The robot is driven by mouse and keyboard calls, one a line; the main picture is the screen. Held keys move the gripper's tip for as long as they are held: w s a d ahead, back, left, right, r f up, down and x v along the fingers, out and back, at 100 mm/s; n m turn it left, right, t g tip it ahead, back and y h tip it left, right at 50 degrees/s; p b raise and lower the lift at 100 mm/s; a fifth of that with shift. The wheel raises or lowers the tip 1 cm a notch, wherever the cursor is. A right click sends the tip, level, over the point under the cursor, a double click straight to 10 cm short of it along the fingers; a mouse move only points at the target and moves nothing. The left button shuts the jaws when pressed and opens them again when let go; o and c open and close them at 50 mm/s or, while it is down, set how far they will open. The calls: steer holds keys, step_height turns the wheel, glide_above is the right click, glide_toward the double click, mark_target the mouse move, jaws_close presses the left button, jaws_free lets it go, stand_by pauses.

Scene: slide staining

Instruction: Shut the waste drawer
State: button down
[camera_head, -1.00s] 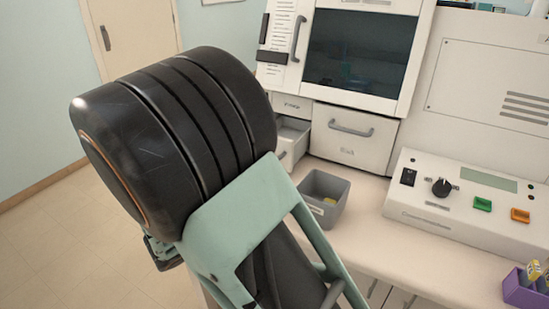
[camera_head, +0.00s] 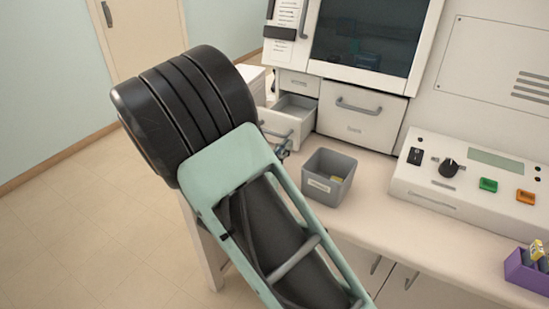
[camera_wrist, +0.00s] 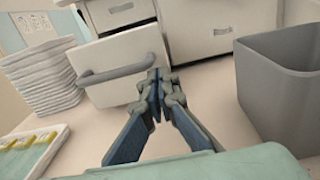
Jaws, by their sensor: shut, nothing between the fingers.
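A small drawer (camera_head: 280,122) stands open in the left part of the white cabinet, under a narrow closed drawer. Its inside is grey and looks empty. In the wrist view its pale front (camera_wrist: 118,92) carries a grey bar handle (camera_wrist: 117,70). My gripper (camera_wrist: 158,80) is shut and empty, its fingertips at the right part of that front, beside the right end of the handle. I cannot tell whether they touch it. In the head view my gripper (camera_head: 283,150) is small, just in front of the drawer, partly hidden by my arm.
A grey bin (camera_head: 329,177) stands on the counter right of the drawer, close to my gripper. A wide closed drawer (camera_head: 358,113) is to the right. A control box (camera_head: 470,190) and purple rack (camera_head: 527,272) lie farther right. A white stack (camera_wrist: 42,78) is at the left.

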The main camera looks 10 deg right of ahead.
mark_target(308, 121)
steer(key=shift+x, duration=1.1)
steer(key=b+x, duration=0.1)
steer(key=x, duration=1.1)
steer(key=shift+f+b, duration=0.15)
steer(key=shift+b, duration=0.25)
steer(key=shift+w+d, duration=0.25)
steer(key=shift+r, duration=0.2)
steer(key=shift+a, duration=0.1)
